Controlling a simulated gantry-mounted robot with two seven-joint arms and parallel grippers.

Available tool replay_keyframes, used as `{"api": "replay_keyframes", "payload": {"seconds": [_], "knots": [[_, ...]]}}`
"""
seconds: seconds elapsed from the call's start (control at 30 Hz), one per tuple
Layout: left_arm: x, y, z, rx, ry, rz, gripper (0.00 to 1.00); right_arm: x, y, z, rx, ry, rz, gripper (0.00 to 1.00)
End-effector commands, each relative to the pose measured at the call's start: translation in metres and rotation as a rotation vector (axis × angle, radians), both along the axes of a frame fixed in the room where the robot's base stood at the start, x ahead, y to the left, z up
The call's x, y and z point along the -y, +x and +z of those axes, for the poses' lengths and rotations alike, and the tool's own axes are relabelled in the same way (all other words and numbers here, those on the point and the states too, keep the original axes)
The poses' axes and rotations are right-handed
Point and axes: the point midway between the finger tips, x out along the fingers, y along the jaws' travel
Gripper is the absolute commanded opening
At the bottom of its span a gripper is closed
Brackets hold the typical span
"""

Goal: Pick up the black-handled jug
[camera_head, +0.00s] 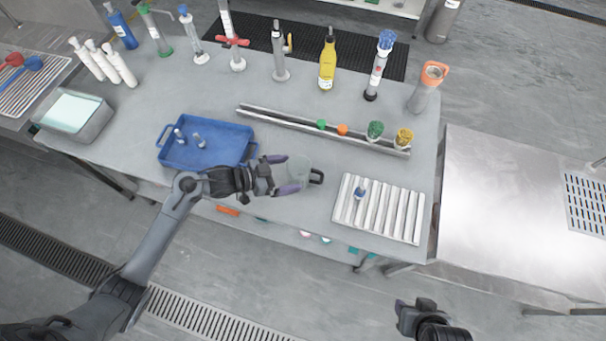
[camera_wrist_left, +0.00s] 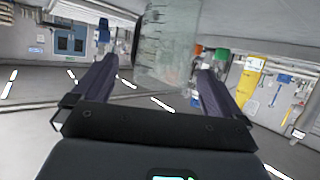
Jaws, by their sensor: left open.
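The jug (camera_head: 299,168) is a clear vessel with a black handle (camera_head: 317,176) on its right side. It stands on the grey table between the blue tray and the ribbed rack. My left gripper (camera_head: 285,174) is open, with its two purple-grey fingers at the jug's left side. In the left wrist view the clear jug (camera_wrist_left: 167,45) shows ahead, between the fingers of the open gripper (camera_wrist_left: 155,75); I cannot tell whether they touch it.
A blue tray (camera_head: 245,130) with small items lies left of the jug. A ribbed rack (camera_head: 413,231) with a small blue-topped item lies to the right. A metal rail (camera_head: 280,121) with coloured pieces runs behind. Several bottles, including a yellow one (camera_head: 327,68), line the back.

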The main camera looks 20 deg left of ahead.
Motion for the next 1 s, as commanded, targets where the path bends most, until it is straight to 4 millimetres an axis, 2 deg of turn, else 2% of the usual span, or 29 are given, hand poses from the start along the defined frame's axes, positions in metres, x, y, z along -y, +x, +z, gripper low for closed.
{"api": "replay_keyframes", "payload": {"seconds": [0.4,0.77,0.8,0.87,1.0], "knots": [[0.029,0.030,-0.014,0.000,-0.001,0.000,1.00,0.001,0.000,-0.004,0.000,-0.005,0.003,0.43],[0.035,0.035,-0.017,0.000,0.001,0.000,1.00,0.000,0.000,-0.005,-0.002,0.000,-0.001,0.43],[0.035,0.035,-0.017,0.000,0.001,0.000,0.98,0.000,0.000,-0.005,-0.002,0.001,-0.002,0.43],[0.035,0.035,-0.017,0.000,0.001,0.000,0.89,0.000,0.000,-0.005,-0.002,0.002,-0.002,0.43],[0.035,0.035,-0.017,0.000,0.001,0.000,0.68,-0.001,0.000,-0.005,-0.002,0.004,-0.004,0.43]]}}
